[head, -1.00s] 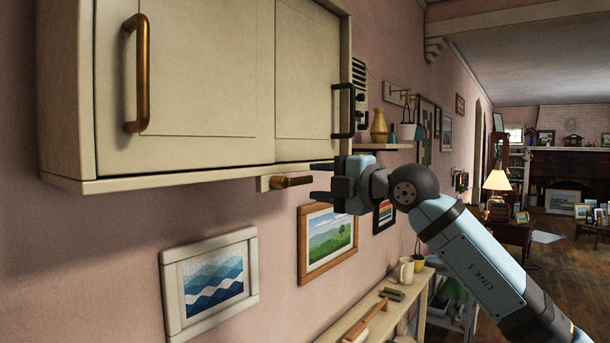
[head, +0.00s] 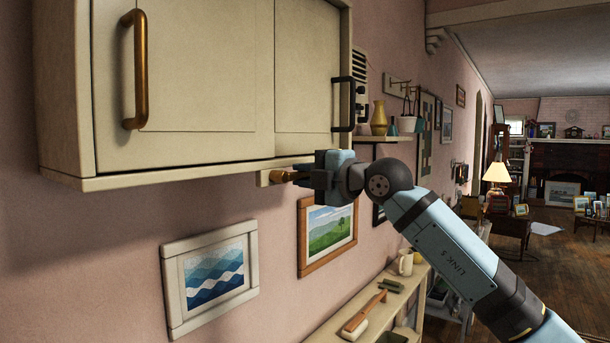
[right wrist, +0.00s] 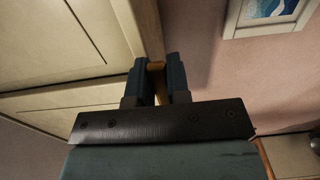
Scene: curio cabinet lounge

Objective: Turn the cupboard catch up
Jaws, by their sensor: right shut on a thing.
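The cupboard (head: 185,85) hangs on the pink wall, its doors shut. The brass cupboard catch (head: 280,177) sits on a pale block (head: 263,178) under the cupboard's lower edge and points sideways to the right. My right gripper (head: 302,175) is shut on the catch, with its fingers covering the catch's outer end. In the right wrist view the catch (right wrist: 156,67) shows between the two dark fingers (right wrist: 157,80). My left gripper is not in view.
A brass handle (head: 139,70) and a black handle (head: 343,104) stand out from the cupboard doors. Framed pictures (head: 211,277) hang below. A narrow shelf (head: 427,284) with a brush and a mug is lower right. A small shelf (head: 385,139) holds vases.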

